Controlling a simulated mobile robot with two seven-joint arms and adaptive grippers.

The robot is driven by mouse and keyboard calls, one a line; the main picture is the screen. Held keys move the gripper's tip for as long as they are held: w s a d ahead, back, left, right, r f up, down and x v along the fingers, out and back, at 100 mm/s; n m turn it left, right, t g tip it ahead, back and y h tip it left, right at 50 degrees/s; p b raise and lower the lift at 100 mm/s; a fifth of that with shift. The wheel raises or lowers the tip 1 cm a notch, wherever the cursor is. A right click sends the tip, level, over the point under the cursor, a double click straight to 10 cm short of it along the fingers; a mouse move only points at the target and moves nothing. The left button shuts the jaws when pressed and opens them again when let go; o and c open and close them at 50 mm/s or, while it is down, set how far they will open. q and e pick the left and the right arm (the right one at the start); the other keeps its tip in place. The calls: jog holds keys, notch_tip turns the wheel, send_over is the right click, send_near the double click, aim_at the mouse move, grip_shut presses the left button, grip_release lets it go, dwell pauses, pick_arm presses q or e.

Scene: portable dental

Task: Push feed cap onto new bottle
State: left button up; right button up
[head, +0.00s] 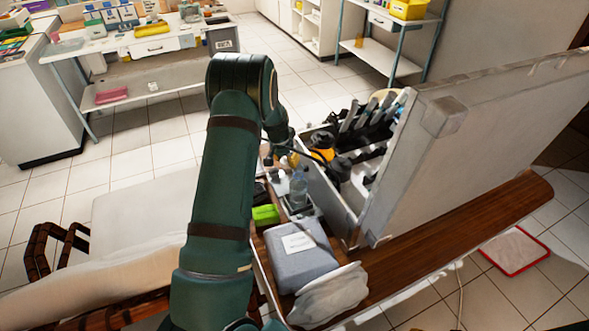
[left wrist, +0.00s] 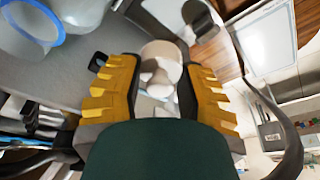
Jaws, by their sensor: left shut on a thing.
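My left gripper (left wrist: 160,88) shows its two yellow ridged fingers in the left wrist view, shut on a small pale, partly clear piece (left wrist: 159,68). It looks like the feed cap, but its exact shape is hard to tell. In the head view my left arm reaches over the side of the open case, and the gripper is small and partly hidden there. A clear bottle (head: 298,187) stands upright beside the case wall, just below the gripper in the picture. Whether the held piece touches the bottle cannot be told. My right gripper is not in view.
The open grey case (head: 470,130) with its raised lid and upright dental handpieces stands right of the bottle on a wooden bench (head: 440,255). A green box (head: 266,215), a grey-blue labelled pack (head: 300,262) and a white bag (head: 328,297) lie nearby. Clear blue-rimmed cups (left wrist: 32,30) show in the left wrist view.

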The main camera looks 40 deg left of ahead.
pick_arm(q)
jog(key=s+d+r+m+h+p, duration=0.1)
jog(key=s+d+r+m+p, duration=0.3)
jog(key=d+r+p, duration=0.4)
jog(key=shift+r, duration=0.35)
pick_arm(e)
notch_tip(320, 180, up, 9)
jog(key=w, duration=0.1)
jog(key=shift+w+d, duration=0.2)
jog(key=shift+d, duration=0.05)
pick_arm(q)
jog(key=shift+f, duration=0.1)
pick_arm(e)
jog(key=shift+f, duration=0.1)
pick_arm(q)
jog(key=shift+f+b, duration=0.3)
jog(key=shift+b, duration=0.2)
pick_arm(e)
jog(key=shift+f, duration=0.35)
pick_arm(q)
jog(key=shift+f+b, duration=0.1)
jog(key=shift+b, duration=0.25)
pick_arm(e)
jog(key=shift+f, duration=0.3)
pick_arm(q)
jog(key=shift+f, duration=0.15)
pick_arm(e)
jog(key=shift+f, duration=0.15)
